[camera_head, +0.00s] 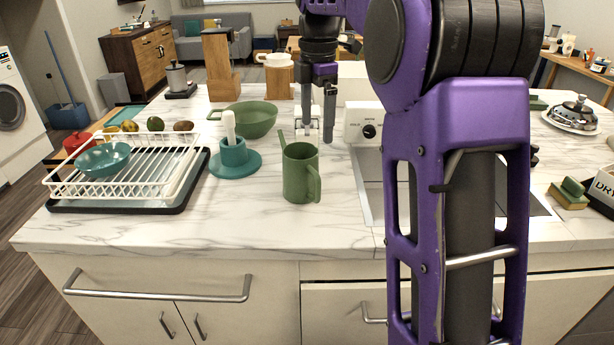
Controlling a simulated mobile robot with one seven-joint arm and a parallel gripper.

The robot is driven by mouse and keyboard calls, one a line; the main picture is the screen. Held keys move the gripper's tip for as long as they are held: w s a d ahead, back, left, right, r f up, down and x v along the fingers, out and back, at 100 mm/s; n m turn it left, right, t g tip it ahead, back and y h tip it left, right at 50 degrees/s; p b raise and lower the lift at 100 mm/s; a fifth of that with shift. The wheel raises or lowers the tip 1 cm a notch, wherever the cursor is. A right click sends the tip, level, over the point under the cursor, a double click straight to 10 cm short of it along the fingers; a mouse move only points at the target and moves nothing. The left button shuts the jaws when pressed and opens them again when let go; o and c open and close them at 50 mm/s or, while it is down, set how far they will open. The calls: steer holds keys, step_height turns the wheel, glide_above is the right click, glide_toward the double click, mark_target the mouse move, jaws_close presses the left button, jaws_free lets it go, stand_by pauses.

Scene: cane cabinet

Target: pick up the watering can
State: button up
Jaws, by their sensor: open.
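A green watering can (298,175) stands upright on the marble counter, near its front edge and left of my large purple arm. Its spout rises at the upper left and its handle is on the right side. My gripper (318,140) points down behind the can, above or near the counter. Its fingers are apart with nothing visible between them. The can and the gripper look separate.
A teal holder (236,160) with a white-handled tool stands left of the can. A green colander (255,119) is behind it. A white dish rack (130,165) with a teal bowl (103,159) is at left. My arm hides much of the right side.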

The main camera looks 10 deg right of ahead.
steer(key=b, duration=0.2)
glide_above(314, 197)
steer(key=f, duration=1.1)
steer(key=shift+w+d+f, duration=0.2)
steer(key=shift+w, duration=0.2)
steer(key=f, duration=0.3)
steer(key=f+b, duration=0.1)
steer(key=shift+s+a+f, duration=0.2)
steer(key=shift+s+a, duration=0.05)
steer(key=shift+s, duration=0.1)
steer(key=shift+f, duration=0.45)
steer(key=shift+r, duration=0.1)
jaws_close()
